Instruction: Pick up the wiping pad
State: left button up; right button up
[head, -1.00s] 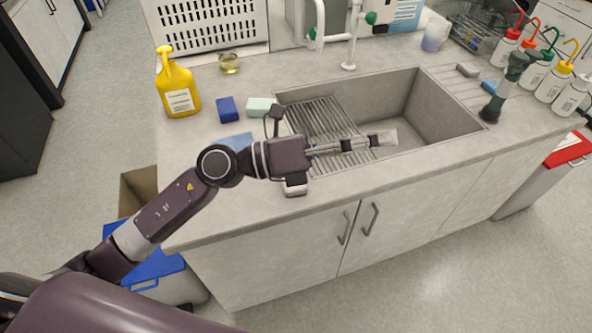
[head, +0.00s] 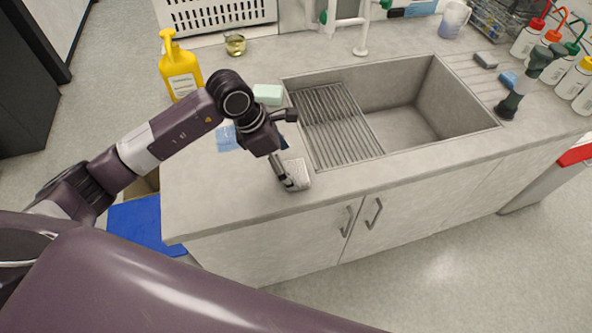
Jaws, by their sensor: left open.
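A pale, textured pad (head: 301,174), which looks like the wiping pad, lies on the counter near its front edge, left of the sink. My left gripper (head: 288,182) points down at the pad's left side, with its fingers open. The fingers overlap part of the pad in the head view, and I cannot tell whether they touch it. My right gripper is not in view.
The sink (head: 410,120) with a ribbed rack (head: 340,122) is to the right. A mint sponge (head: 267,94), a yellow bottle (head: 180,72) and a small glass beaker (head: 235,45) stand behind. A light blue cloth (head: 228,138) lies left of my gripper.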

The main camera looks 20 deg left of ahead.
aim_at(295, 172)
pick_arm(q)
jog(key=shift+p+x, duration=0.45)
jog(key=shift+x, duration=1.35)
jog(key=shift+d, duration=0.1)
jog(key=c, duration=0.9)
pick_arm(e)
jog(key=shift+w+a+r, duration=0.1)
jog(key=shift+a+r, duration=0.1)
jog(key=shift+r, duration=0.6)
pick_arm(q)
jog(key=shift+r, duration=0.1)
jog(key=shift+c, duration=0.2)
notch_tip(295, 172, up, 20)
jog(key=b, duration=0.4)
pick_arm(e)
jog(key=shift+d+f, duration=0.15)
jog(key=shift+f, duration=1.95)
